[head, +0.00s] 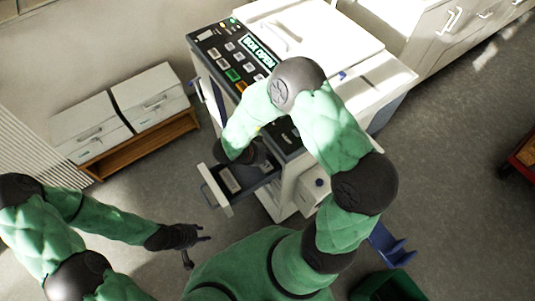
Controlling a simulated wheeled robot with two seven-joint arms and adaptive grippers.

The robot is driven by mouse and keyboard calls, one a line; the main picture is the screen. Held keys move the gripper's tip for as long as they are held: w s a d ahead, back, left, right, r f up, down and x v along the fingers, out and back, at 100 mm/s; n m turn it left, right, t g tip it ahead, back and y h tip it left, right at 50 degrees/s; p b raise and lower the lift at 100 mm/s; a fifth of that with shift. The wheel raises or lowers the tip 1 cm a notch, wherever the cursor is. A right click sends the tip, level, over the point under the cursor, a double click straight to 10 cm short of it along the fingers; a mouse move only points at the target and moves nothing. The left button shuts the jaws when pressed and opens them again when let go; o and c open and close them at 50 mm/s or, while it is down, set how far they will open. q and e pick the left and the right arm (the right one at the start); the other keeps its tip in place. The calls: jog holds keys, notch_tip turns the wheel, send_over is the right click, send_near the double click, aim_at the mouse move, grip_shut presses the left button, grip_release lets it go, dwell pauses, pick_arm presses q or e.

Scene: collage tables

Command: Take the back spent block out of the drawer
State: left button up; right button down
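A drawer (213,190) with a pale front stands pulled out from the lower front of a white machine (207,75). A small pale block (231,181) shows inside it, near the front. The back of the drawer is dark and partly covered by my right wrist, so I cannot make out a back block. My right gripper (255,156) is over the back part of the drawer. Its fingers are dark against the dark interior, so their opening is unclear. My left gripper (199,252) is open and empty, apart from the drawer, to its lower left.
A low cabinet (125,110) with white drawers stands at the left. White cabinets (455,35) line the upper right. A blue item (390,248) and a green bin (390,288) are at the lower right. Grey floor is clear left of the drawer.

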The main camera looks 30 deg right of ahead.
jog(key=a+p, duration=0.4)
jog(key=shift+s+a+r, duration=0.15)
jog(key=shift+a+r, duration=0.05)
jog(key=shift+a, duration=0.05)
jog(key=shift+a+f+p, duration=0.1)
jog(key=shift+a+p, duration=0.3)
jog(key=shift+a, duration=0.05)
pick_arm(q)
notch_tip(320, 180, up, 5)
pick_arm(e)
jog(key=shift+s+f, duration=0.1)
